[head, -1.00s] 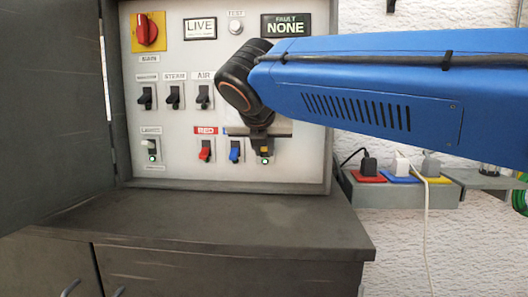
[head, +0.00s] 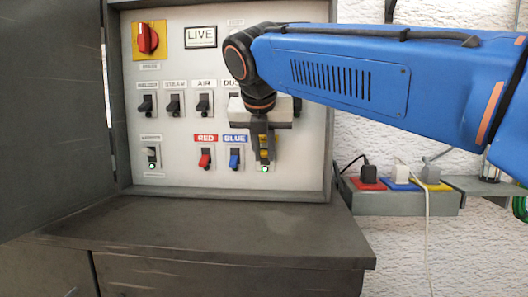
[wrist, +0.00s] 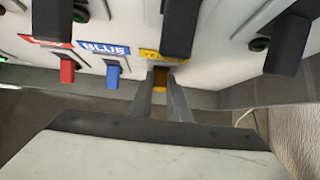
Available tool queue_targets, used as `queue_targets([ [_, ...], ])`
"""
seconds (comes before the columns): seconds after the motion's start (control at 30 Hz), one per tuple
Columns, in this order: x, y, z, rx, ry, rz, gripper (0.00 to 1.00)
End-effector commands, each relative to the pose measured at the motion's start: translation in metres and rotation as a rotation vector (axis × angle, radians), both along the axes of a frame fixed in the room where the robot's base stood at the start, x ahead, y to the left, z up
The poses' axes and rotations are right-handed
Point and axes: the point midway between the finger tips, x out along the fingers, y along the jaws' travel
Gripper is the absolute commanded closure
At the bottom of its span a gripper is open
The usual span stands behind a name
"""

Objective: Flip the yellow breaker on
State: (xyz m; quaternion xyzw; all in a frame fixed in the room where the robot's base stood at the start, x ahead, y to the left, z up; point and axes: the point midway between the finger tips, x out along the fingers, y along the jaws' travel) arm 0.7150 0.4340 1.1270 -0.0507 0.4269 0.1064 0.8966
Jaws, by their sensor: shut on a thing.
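The yellow breaker is at the right end of the lower row on the grey panel. Its yellow lever (wrist: 159,86) shows between my fingers in the wrist view, below a yellow label (wrist: 163,56). My gripper (head: 264,158) is at this breaker, fingers pointing at the panel, shut on the lever. In the head view my fingers hide most of the lever. A green light (head: 264,169) glows just below it.
The blue breaker (head: 235,160) and red breaker (head: 205,160) sit close to the left. Black switches (head: 174,104) line the row above. A red rotary knob (head: 148,38) and a LIVE display (head: 201,36) are higher. A cabinet top (head: 180,230) juts out below.

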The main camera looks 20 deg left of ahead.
Motion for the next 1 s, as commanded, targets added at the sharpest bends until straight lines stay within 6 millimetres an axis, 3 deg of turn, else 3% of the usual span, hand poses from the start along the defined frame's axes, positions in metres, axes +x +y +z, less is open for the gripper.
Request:
queue_targets([
  [0.03, 0.0, 0.0, 0.001, 0.002, -0.003, 0.0, 1.0],
  [0.07, 0.0, 0.0, 0.001, 0.002, -0.003, 0.0, 0.82],
  [0.13, 0.001, 0.0, 0.001, 0.002, -0.003, 0.0, 0.66],
  [0.57, -0.004, -0.001, 0.007, 0.003, -0.002, 0.0, 0.66],
  [1.0, -0.054, -0.012, 0.068, 0.003, -0.002, 0.002, 0.66],
])
